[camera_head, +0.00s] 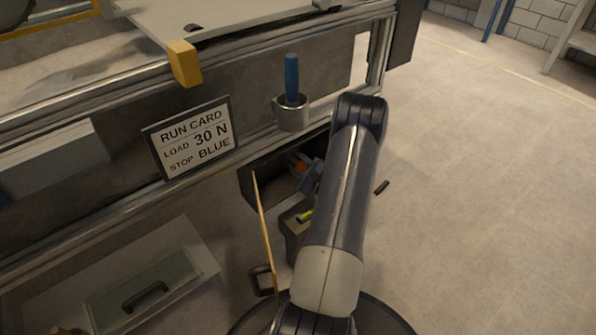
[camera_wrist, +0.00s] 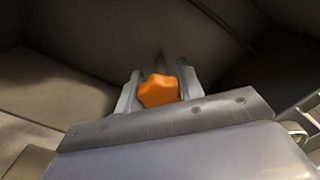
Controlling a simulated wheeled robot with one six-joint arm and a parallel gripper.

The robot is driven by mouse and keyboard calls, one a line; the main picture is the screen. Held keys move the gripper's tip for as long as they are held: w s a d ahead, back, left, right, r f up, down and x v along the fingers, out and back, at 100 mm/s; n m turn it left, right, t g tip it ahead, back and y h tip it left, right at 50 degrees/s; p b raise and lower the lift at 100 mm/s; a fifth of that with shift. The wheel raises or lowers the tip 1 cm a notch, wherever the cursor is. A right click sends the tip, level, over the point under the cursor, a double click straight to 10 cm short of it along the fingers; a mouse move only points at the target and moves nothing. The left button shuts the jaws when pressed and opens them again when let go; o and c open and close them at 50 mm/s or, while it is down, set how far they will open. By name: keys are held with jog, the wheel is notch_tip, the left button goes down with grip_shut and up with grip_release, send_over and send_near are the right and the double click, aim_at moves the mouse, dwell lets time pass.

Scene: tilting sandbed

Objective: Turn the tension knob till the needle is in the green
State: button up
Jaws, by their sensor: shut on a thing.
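The tension knob (camera_wrist: 158,91) is orange and lobed. In the wrist view it sits between the two pale fingers of my gripper (camera_wrist: 160,88), which is shut on it. In the head view a small orange patch of the knob (camera_head: 299,166) shows inside a dark open box under the bench. My gripper (camera_head: 309,178) reaches into that box and is partly hidden by my arm. I see no needle and no green zone on a gauge in either view.
A run card (camera_head: 192,138) on the bench front reads LOAD 30 N, STOP BLUE. A blue-handled tool (camera_head: 291,80) stands in a metal cup (camera_head: 292,115).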

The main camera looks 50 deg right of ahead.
jog(key=n+b, duration=0.3)
jog(key=n, duration=0.1)
jog(key=shift+f+n, duration=0.15)
jog(key=shift+n, duration=0.25)
jog(key=n, duration=0.5)
jog(key=shift+b, duration=0.35)
jog(key=shift+n, duration=0.4)
jog(key=o, duration=1)
jog(key=shift+s+a+p, duration=0.2)
jog(key=shift+s+p, duration=0.3)
jog(key=shift+s, duration=1.3)
jog(key=shift+s+a+p, duration=0.2)
jog(key=shift+s+p, duration=0.3)
jog(key=shift+s, duration=1.25)
jog(key=shift+s+a+p, duration=0.2)
jog(key=shift+s+p, duration=0.3)
jog(key=shift+s, duration=1.3)
